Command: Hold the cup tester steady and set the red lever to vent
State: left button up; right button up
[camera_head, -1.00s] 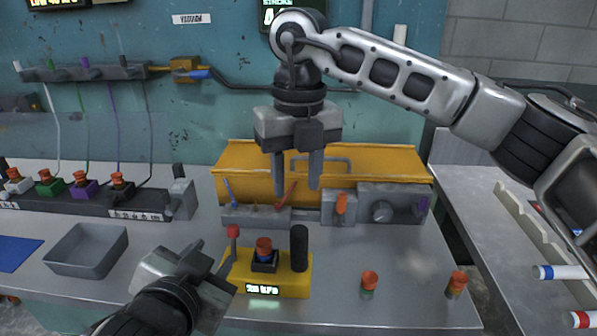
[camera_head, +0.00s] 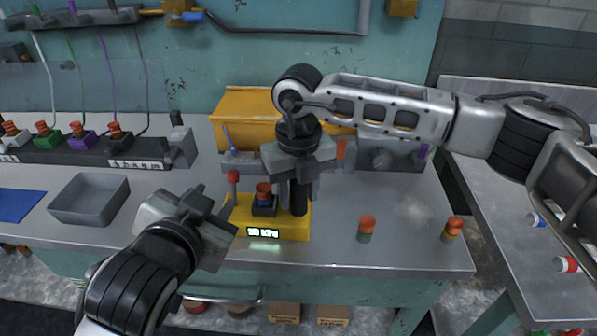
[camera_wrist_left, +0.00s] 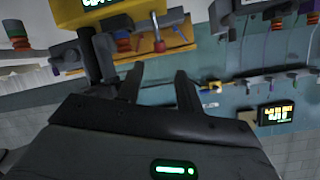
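The yellow cup tester (camera_head: 276,228) stands on the bench with a lit kPa display on its front. Its lever with a red knob (camera_head: 233,177) stands at its left side, and the knob also shows in the left wrist view (camera_wrist_left: 159,46). An orange and blue cup (camera_head: 264,191) sits in the middle of the tester. A black upright handle (camera_head: 299,200) is on its right. My right gripper (camera_head: 300,185) is down over this handle, fingers at its sides; whether they grip it is unclear. My left gripper (camera_head: 217,210) is open and empty, left of the tester, its fingers pointing toward the lever.
Two loose orange-topped cups (camera_head: 366,229) (camera_head: 453,229) stand on the bench to the right. A grey tray (camera_head: 89,199) and a blue mat (camera_head: 20,205) lie to the left. A yellow case (camera_head: 243,108) and a grey block row (camera_head: 400,155) are behind the tester.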

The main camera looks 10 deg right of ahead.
jog(key=shift+f, duration=0.4)
